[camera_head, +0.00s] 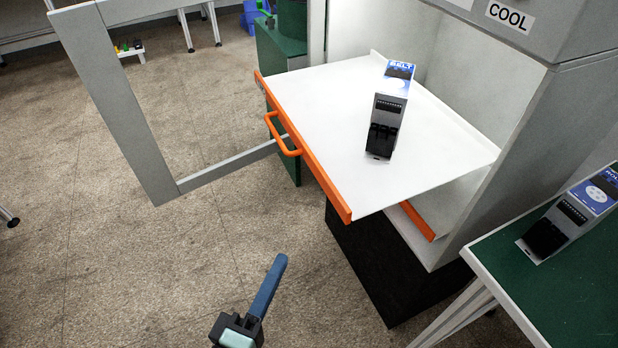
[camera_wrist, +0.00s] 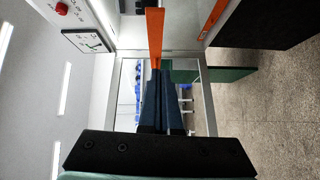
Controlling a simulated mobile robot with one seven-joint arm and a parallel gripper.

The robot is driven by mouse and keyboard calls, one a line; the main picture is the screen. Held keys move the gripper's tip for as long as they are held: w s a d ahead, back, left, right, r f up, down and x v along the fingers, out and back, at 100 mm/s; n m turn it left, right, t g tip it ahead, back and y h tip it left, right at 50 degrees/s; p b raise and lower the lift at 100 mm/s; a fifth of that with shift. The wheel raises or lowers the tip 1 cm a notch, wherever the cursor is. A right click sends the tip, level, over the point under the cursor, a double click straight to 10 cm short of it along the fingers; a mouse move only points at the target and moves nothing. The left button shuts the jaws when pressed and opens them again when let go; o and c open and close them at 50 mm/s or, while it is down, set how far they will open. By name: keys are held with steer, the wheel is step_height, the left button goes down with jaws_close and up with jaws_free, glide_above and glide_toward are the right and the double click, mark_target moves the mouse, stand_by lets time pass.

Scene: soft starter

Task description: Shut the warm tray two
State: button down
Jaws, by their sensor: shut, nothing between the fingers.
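A white tray (camera_head: 320,100) with an orange front (camera_head: 318,170) and an orange bar handle (camera_head: 284,136) is pulled well out of the grey cabinet. I cannot read a tray number. A grey and blue boxed device (camera_head: 391,105) stands on it. A lower orange front (camera_head: 417,220) shows beneath, set further in. My gripper (camera_head: 279,262) is shut and empty, in front of and below the pulled-out tray, apart from it in the head view. In the wrist view my fingers (camera_wrist: 157,72) point toward an orange strip (camera_wrist: 155,32); contact cannot be told.
The cabinet's grey-framed door (camera_head: 120,110) stands open at the left. A green table (camera_head: 570,290) with a similar device (camera_head: 575,215) is at the right. A COOL label (camera_head: 510,17) is on the cabinet above. The floor (camera_head: 130,270) at front left is clear.

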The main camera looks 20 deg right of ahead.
steer(key=p, duration=0.2)
glide_toward(332, 197)
steer(key=shift+n, duration=0.4)
steer(key=x, duration=0.5)
steer(key=shift+w, duration=0.45)
steer(key=shift+d+f, duration=0.1)
steer(key=shift+d, duration=0.2)
steer(key=shift+d, duration=0.1)
